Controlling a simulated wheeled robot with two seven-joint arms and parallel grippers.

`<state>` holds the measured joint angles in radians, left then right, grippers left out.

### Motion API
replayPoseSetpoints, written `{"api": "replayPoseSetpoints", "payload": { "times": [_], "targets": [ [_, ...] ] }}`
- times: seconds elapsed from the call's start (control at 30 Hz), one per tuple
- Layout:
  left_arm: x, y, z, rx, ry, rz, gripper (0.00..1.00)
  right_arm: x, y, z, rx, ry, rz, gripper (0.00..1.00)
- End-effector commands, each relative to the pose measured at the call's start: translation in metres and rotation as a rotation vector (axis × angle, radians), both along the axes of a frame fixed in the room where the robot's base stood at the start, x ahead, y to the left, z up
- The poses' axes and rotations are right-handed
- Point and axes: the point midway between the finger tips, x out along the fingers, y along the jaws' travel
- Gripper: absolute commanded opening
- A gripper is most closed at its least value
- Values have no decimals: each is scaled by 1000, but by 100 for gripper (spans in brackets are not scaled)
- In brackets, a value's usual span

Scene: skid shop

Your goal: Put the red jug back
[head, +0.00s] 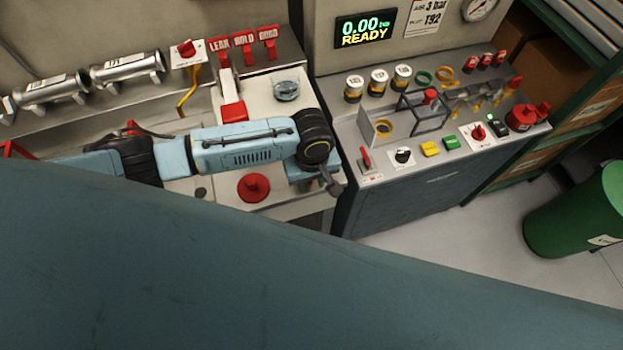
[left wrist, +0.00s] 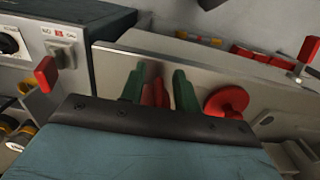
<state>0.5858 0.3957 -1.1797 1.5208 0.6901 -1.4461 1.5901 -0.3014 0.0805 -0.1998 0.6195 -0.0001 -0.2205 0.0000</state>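No thing in these frames can be told for certain as a red jug. My left gripper (head: 318,186) is over the front right corner of the left bench, partly hidden by its own wrist. In the left wrist view, the green fingers (left wrist: 158,90) stand against a shiny metal panel, with narrow red shapes between them. I cannot tell whether these red shapes are finger pads, a held thing or reflections. A round red knob (head: 254,187) sits on the bench left of the gripper; a round red thing (left wrist: 228,101) shows right of the fingers. My right gripper is not in view.
The right bench (head: 440,178) carries buttons, a clear guard box (head: 424,110), labelled pots and a red round part (head: 521,117). A glass dish (head: 286,91) stands on the left bench. A green bin (head: 575,210) stands on the floor at right. A large teal surface blocks the foreground.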

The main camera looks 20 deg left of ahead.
Motion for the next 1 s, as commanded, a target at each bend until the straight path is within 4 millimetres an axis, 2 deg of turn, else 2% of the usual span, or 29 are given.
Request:
{"api": "replayPoseSetpoints", "payload": {
  "times": [0.13,0.23,0.5,0.7,0.83,1.0],
  "targets": [
    [1,0,4,0,-2,-1,32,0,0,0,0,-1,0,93],
    [1,0,15,-2,-2,0,32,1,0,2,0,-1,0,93],
    [1,-1,73,-4,-4,-1,32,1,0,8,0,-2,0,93],
    [0,-1,107,-3,-1,0,32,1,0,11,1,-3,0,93],
    [0,0,120,-1,-1,0,32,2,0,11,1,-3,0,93],
    [0,0,124,-1,0,0,32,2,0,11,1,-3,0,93]
  ]
}}
